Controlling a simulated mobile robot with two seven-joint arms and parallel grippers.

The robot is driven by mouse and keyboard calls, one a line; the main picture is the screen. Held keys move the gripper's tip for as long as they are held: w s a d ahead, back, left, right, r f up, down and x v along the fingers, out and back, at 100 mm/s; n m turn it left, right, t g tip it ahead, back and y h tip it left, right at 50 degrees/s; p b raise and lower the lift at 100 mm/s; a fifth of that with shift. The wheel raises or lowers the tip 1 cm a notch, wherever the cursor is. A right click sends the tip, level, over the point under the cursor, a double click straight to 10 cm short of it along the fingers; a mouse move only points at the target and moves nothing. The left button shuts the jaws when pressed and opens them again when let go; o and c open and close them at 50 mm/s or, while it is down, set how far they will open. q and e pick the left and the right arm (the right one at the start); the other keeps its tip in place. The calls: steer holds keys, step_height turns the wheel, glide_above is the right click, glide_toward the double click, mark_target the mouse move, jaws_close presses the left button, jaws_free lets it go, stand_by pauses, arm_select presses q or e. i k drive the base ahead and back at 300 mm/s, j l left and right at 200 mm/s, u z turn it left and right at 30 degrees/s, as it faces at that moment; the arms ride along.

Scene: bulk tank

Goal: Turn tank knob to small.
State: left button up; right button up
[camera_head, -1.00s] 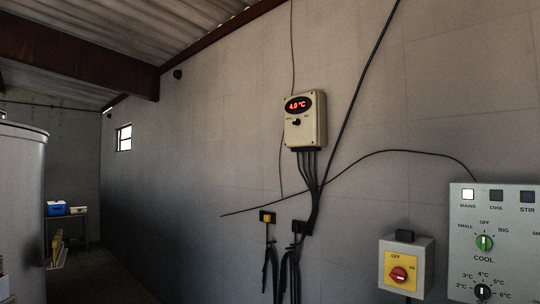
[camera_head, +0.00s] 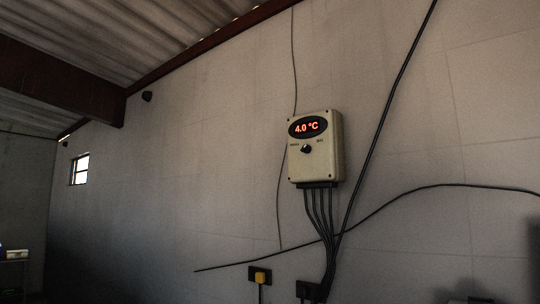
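A beige control box (camera_head: 316,150) hangs on the grey wall, a little right of the middle of the view. Its dark display shows 4.0 °C in red. A small black knob (camera_head: 306,148) sits below the display, with small labels to its left and right that are too small to read for certain. Black cables run down from the box's underside. Neither of my grippers is in view.
Below the box are wall sockets, one with a yellow plug (camera_head: 260,277). A loose black cable (camera_head: 400,195) crosses the wall. Dark shadows lie at the lower right. A small window (camera_head: 80,169) is at the far left.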

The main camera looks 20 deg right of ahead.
mark_target(306, 148)
steer(key=i+j+z, duration=0.15)
steer(key=i, duration=0.5)
steer(key=i+j+z, duration=0.2)
steer(key=i, duration=0.45)
steer(key=i+j+z, duration=0.1)
steer(key=i+z, duration=0.2)
steer(key=z, duration=0.15)
steer(key=i+j+z, duration=0.25)
steer(key=z, duration=0.25)
steer(key=i+j+z, duration=0.3)
steer(key=z, duration=0.15)
steer(key=i+j+z, duration=0.2)
steer(key=j+z, duration=0.3)
steer(key=l, duration=0.1)
